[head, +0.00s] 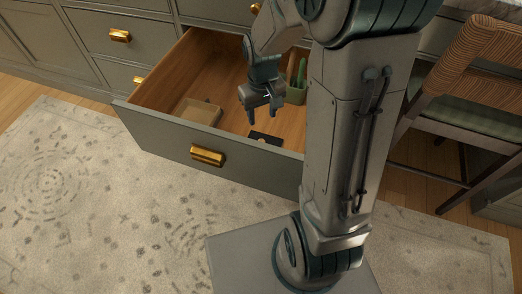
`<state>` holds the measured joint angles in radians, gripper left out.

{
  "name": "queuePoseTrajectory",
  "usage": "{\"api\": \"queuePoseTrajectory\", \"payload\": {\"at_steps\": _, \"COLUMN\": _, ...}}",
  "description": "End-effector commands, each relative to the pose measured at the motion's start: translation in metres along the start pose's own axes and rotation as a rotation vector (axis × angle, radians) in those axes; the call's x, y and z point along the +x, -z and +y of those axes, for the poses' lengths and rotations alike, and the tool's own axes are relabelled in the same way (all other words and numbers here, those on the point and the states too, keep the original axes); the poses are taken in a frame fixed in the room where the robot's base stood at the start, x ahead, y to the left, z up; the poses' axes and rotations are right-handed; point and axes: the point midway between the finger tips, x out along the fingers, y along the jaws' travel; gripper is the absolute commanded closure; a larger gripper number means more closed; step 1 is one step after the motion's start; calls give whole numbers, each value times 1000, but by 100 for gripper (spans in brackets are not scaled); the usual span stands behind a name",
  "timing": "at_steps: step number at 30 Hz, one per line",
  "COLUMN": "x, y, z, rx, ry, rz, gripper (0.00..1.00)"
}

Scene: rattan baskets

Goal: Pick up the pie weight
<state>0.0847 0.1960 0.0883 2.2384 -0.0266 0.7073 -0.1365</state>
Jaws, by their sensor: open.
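My gripper (261,112) points down into an open wooden drawer (157,92), its fingers apart with nothing visible between them. I cannot tell for sure which item is the pie weight. A small dark flat object (265,138) lies on the drawer floor near the front panel, below and slightly right of the fingers in the picture. A shallow beige box (199,112) lies in the left part of the drawer. A green item (301,72) stands in a green holder at the right, partly hidden by my arm. My arm hides the drawer's right end.
The drawer's grey front panel (165,137) has a gold handle (207,156). Grey cabinets (90,35) stand behind. A chair with a woven back (475,62) is at the right. A patterned rug (110,215) covers the floor in front. The drawer floor between box and gripper is clear.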

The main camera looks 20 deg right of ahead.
Motion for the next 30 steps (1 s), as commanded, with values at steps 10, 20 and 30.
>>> {"api": "queuePoseTrajectory", "payload": {"at_steps": 10, "x": 66, "y": -1, "z": 0, "rx": 2, "ry": 1, "rz": -3, "gripper": 53}}
{"api": "queuePoseTrajectory", "payload": {"at_steps": 20, "x": 87, "y": 1, "z": 0, "rx": 1, "ry": 1, "rz": -1, "gripper": 53}}
{"api": "queuePoseTrajectory", "payload": {"at_steps": 30, "x": 127, "y": 4, "z": -1, "rx": 1, "ry": 0, "rz": -2, "gripper": 53}}
